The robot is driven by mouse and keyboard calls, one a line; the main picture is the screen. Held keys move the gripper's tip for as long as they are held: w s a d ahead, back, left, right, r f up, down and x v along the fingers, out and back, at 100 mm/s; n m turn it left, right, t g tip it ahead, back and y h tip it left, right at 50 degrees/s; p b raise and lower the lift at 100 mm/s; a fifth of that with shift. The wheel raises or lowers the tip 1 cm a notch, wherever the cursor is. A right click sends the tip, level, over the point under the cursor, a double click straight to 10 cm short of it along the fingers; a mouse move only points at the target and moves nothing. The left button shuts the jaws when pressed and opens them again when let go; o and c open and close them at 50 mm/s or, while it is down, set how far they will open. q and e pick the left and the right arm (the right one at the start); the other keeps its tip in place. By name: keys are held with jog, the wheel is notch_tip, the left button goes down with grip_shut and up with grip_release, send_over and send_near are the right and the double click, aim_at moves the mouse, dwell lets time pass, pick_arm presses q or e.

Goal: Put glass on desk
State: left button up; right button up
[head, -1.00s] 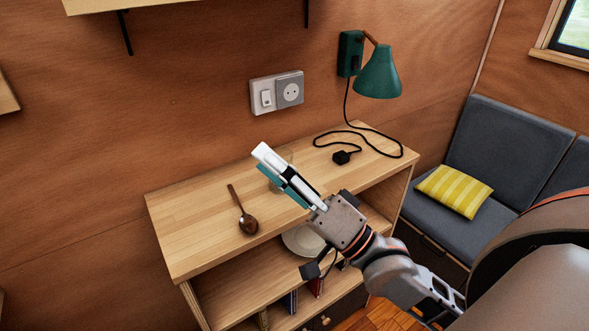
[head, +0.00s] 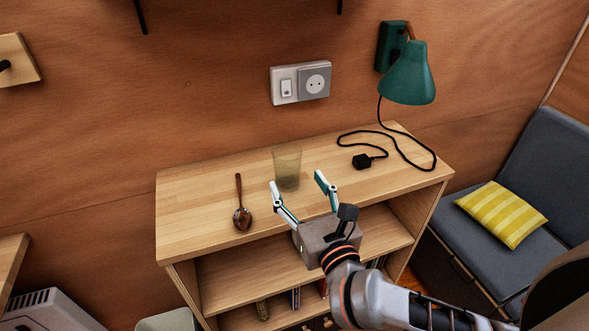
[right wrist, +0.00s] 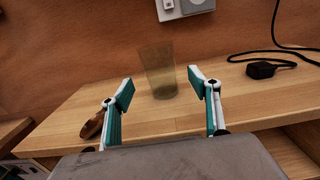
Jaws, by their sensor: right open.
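A clear, slightly tinted glass (head: 287,168) stands upright on the wooden top of the shelf unit (head: 205,215), which may be the desk. In the right wrist view the glass (right wrist: 158,72) stands beyond and between the spread fingers. My right gripper (head: 298,183) is open and empty in front of the glass, fingers pointing toward it. The right wrist view also shows the right gripper (right wrist: 161,90) with clear space between its fingers and the glass. My left gripper is not in view.
A wooden spoon (head: 241,205) lies left of the glass. A black plug (head: 362,161) and its cord lie to the right, leading to a green wall lamp (head: 408,80). A wall socket (head: 300,84) is behind. A grey seat with a yellow cushion (head: 502,214) is at right.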

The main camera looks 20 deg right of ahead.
aim_at(292, 173)
jog(key=w+p, duration=0.1)
jog(key=w, duration=0.6)
jog(key=shift+w+a, duration=0.1)
jog(key=shift+w, duration=0.15)
jog(key=shift+r, duration=0.1)
jog(key=c, duration=1.4)
jog(key=shift+r, duration=0.1)
jog(key=shift+c, duration=0.2)
